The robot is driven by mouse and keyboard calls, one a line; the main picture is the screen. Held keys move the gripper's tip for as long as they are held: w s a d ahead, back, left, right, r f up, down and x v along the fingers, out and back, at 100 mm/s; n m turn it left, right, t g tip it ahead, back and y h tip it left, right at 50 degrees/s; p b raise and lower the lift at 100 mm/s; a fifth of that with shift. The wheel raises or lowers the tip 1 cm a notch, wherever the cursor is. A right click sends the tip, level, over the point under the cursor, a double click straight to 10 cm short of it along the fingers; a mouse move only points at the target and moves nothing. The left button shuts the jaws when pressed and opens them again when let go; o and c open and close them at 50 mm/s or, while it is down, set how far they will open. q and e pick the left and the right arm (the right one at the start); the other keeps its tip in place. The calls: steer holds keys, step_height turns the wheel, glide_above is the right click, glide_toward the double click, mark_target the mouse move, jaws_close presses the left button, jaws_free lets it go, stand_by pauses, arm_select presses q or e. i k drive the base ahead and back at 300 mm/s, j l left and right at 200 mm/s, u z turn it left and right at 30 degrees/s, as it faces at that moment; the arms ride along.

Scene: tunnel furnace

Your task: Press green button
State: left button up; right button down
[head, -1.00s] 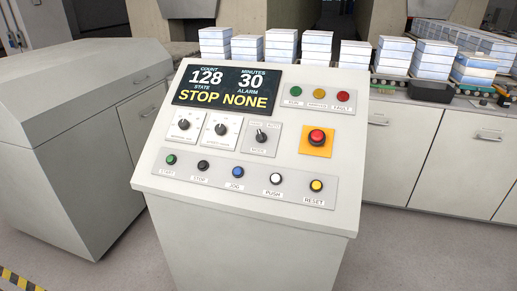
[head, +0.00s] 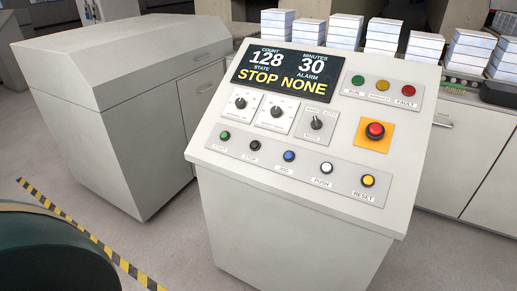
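The green button (head: 225,135) labelled START is at the left end of the lower button row on the sloped control panel (head: 208,158). Black, blue, white and yellow buttons follow to its right. A round green RUN lamp (head: 358,79) sits in the upper right group beside a yellow and a red one. The display (head: 285,72) reads count 128, minutes 30, STOP, NONE. Neither of my grippers shows in the head view.
A red mushroom button (head: 375,130) sits on an orange plate on the panel. A grey cabinet (head: 130,105) stands to the left. A yellow-black floor stripe (head: 95,240) and a dark rounded object (head: 50,255) are at lower left. Stacked white blocks (head: 345,30) line the back.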

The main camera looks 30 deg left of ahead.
mark_target(224, 135)
steer(key=k+j, duration=0.1)
steer(key=j, duration=0.75)
steer(key=k+j, duration=0.1)
steer(key=j, duration=1.55)
steer(key=k, duration=0.05)
